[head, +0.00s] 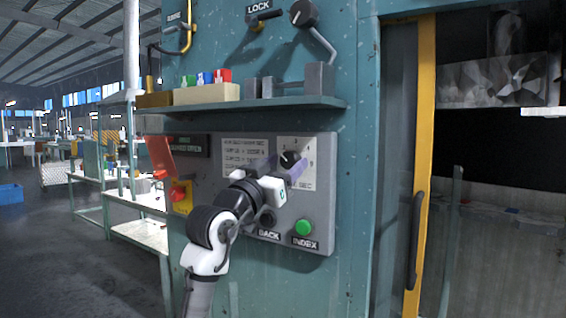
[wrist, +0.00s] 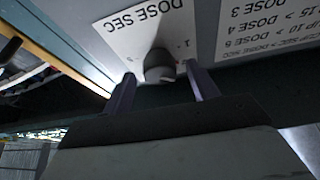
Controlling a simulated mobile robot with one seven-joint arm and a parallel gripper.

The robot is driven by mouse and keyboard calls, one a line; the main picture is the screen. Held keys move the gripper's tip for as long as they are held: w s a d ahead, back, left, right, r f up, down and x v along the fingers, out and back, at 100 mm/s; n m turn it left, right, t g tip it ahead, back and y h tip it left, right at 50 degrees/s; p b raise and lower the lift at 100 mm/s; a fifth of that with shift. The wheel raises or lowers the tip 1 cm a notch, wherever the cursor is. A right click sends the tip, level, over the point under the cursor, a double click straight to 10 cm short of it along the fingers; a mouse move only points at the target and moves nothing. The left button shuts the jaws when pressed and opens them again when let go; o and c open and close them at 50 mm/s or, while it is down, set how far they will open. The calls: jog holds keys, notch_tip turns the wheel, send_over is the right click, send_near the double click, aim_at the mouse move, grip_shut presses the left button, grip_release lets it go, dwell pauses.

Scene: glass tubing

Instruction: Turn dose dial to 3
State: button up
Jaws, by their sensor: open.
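The dose dial (head: 290,158) is a dark round knob on a white numbered plate (head: 308,150) in the control panel. In the wrist view the dial (wrist: 158,65) stands out from the plate marked DOSE SEC (wrist: 150,28), seen upside down. The setting it points to cannot be read clearly. My gripper (head: 284,170) is open in front of the dial. In the wrist view its two purple fingers (wrist: 162,82) are spread, one on each side of the dial, with visible gaps. Whether the fingertips reach past the knob's face is hard to tell.
A green INDEX button (head: 303,228) and a dark BACK button (head: 267,218) sit below. A red switch (head: 178,193) on yellow is to the left. A shelf (head: 290,104) with blocks juts out above. A yellow-edged door frame (head: 422,150) stands right.

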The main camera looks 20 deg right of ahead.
jog(key=c, duration=1)
jog(key=shift+f+m, duration=0.1)
jog(key=shift+m, duration=0.3)
jog(key=shift+w+m+g+h+b, duration=0.1)
jog(key=shift+m+g+h+b, duration=0.2)
jog(key=shift+m+g+b, duration=0.65)
jog(key=m, duration=0.2)
jog(key=m+g, duration=0.1)
jog(key=m, duration=0.1)
jog(key=shift+a+g+h, duration=0.1)
jog(key=shift+g+h, duration=0.15)
jog(key=shift+h, duration=0.05)
jog(key=m+g, duration=0.1)
jog(key=m, duration=0.2)
jog(key=m+g+p, duration=0.1)
jog(key=m, duration=0.2)
jog(key=shift+w+r+g, duration=0.15)
jog(key=shift+r+g, duration=0.05)
jog(key=shift+g, duration=0.1)
jog(key=shift+m, duration=0.45)
